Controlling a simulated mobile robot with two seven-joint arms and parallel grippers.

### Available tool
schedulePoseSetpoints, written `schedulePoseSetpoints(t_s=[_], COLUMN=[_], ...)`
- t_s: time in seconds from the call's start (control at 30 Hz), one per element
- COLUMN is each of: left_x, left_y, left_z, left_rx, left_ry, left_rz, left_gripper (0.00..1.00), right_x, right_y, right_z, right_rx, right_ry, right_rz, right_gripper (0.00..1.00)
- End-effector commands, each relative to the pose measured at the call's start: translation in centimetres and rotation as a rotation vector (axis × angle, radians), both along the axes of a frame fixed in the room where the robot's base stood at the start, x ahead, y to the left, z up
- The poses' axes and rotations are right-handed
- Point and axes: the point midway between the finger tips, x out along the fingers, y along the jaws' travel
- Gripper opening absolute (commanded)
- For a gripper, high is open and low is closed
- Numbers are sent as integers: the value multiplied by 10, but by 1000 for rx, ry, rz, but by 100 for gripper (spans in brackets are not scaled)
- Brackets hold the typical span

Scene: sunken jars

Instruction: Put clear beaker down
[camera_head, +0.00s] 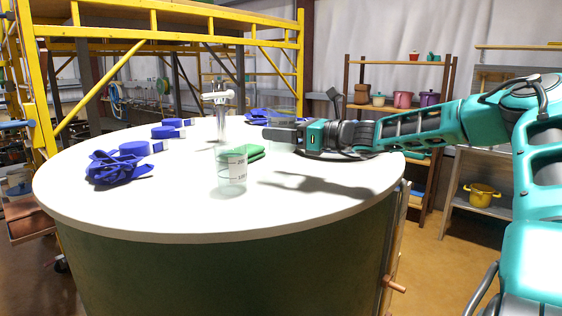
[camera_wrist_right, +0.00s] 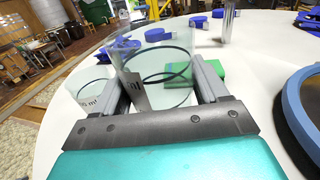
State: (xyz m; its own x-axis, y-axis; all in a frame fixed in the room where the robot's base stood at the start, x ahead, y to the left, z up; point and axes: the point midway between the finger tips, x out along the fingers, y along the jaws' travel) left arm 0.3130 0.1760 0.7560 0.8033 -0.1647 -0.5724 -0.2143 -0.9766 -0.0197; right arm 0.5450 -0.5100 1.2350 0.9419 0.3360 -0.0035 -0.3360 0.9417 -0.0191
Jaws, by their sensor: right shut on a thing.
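My right gripper (camera_head: 283,134) reaches in from the right over the round white table (camera_head: 150,205). It is shut on a clear beaker (camera_head: 284,116), whose faint outline shows at the fingers. In the right wrist view the held clear beaker (camera_wrist_right: 155,68) stands between the two fingers (camera_wrist_right: 165,88), see-through with a dark marked patch. I cannot tell whether its base touches the table. A second clear beaker (camera_head: 231,172) with printed marks stands upright on the table, and shows left of the held one in the right wrist view (camera_wrist_right: 88,84). My left gripper is out of view.
A green pad-like thing (camera_head: 253,153) lies behind the second beaker. A silvery tap-like post (camera_head: 219,112) stands mid-table. Blue things (camera_head: 118,168) lie along the left. A blue-rimmed round thing (camera_wrist_right: 290,110) is right of the gripper. The front of the table is clear.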

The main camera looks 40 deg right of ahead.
Motion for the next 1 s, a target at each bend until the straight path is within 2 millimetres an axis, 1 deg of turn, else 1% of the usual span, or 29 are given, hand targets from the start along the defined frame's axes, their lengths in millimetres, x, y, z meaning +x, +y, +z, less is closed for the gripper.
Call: schedulePoseSetpoints(t_s=[0.03, 0.1, 0.27, 0.5, 0.57, 0.77, 0.9, 0.93, 1.0], left_x=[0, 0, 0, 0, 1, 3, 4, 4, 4], left_y=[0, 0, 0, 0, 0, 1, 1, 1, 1], left_z=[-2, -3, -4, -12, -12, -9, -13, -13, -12], left_rx=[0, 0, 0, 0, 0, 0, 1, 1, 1], left_ry=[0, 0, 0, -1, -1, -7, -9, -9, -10], left_rz=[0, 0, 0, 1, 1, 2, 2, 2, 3], left_gripper=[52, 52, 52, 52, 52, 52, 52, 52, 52], right_x=[0, 0, 0, 0, 0, 0, 0, 0, 0], right_y=[0, 0, 0, 0, 0, 0, 0, 0, 0], right_z=[-9, -16, -25, -60, -63, -62, -66, -66, -65], right_rx=[3, 1, 0, 2, 0, -2, -2, -2, -2], right_ry=[-1, -1, -1, 1, 0, -2, -1, -1, -1], right_rz=[0, 1, 1, 0, -1, 0, 0, 0, 0], right_gripper=[33, 33, 33, 33, 33, 33, 33, 74, 81])
